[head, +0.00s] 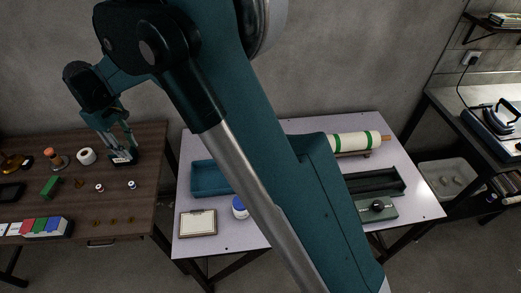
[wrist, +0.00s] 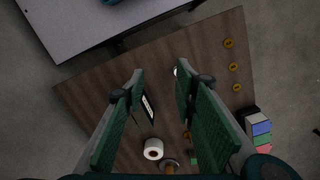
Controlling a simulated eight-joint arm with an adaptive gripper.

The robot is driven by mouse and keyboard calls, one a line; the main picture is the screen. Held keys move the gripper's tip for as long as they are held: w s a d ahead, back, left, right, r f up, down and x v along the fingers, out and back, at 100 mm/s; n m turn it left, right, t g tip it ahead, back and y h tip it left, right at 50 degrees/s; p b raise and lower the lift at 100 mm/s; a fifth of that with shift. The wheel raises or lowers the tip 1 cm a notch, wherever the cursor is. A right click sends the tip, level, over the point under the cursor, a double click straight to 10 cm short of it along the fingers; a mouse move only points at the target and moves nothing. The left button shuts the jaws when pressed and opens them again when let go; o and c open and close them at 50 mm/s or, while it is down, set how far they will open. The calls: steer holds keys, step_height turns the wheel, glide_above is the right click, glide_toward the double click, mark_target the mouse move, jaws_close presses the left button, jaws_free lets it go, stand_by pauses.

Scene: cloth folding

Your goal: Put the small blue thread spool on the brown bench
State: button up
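The brown bench (head: 70,212) stands at the left in the head view; its top (wrist: 215,40) also fills much of the wrist view. A small spool with a blue band (head: 132,184) stands on the bench, near its right edge. My gripper (head: 121,150) is above the bench's back right part, behind that spool in the head view. In the wrist view my gripper (wrist: 158,78) has its two green-padded fingers wide apart with nothing held between them. A small pale round thing (wrist: 177,71) shows beside the right fingertip, partly hidden; I cannot tell which spool it is.
A small red-banded spool (head: 99,187), a white roll (head: 86,156), a green block (head: 50,186) and a coloured box row (head: 40,227) are on the bench. A black thing with a white label (wrist: 148,108) lies near the left finger. A pale table (head: 190,240) stands to the right.

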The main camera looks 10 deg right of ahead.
steer(key=s+d+r+m+t+y, duration=0.1)
steer(key=d+r+m, duration=0.1)
steer(key=d+r, duration=0.65)
steer(key=s+d+r+m+t, duration=0.1)
steer(key=d+r+m, duration=0.15)
steer(key=d, duration=1.15)
steer(key=s+d+r+m+t+y, duration=0.15)
steer(key=d+r, duration=0.45)
steer(key=d, duration=0.6)
steer(key=s+d+f+m+t+h, duration=0.1)
steer(key=s+d+m+t, duration=0.1)
steer(key=s+d, duration=0.8)
steer(key=s+d+f+m+t, duration=0.1)
steer(key=s+d+m, duration=0.4)
steer(key=s+d, duration=0.6)
steer(key=d+f, duration=0.1)
steer(key=d, duration=0.4)
steer(key=shift+s+d+f+t+h, duration=0.15)
steer(key=shift+f+t+h, duration=0.05)
steer(key=shift+t+h, duration=0.15)
